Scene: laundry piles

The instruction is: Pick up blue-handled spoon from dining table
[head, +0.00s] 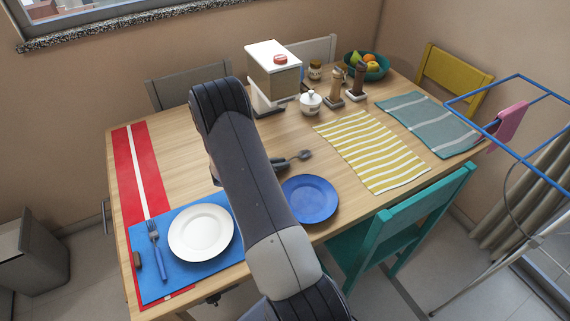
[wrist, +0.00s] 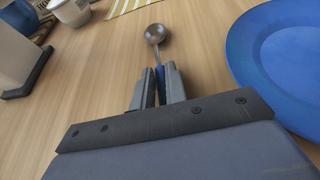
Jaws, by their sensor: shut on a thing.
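The blue-handled spoon has a round metal bowl (wrist: 155,33), which points away from me in the wrist view. Its blue handle (wrist: 160,74) sits between my gripper's fingers (wrist: 159,82), which are shut on it. In the head view the spoon's bowl (head: 304,155) shows just right of my gripper (head: 284,163), above or on the wooden dining table (head: 190,135). I cannot tell whether the spoon touches the table. My arm hides part of the gripper in the head view.
A blue plate (head: 311,198) lies close to the gripper, on the right in the wrist view. A white plate (head: 201,232) and a fork (head: 156,248) lie on a blue mat (head: 187,281). A dispenser (head: 273,75), a sugar pot (head: 311,102) and a striped mat (head: 371,150) stand or lie beyond.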

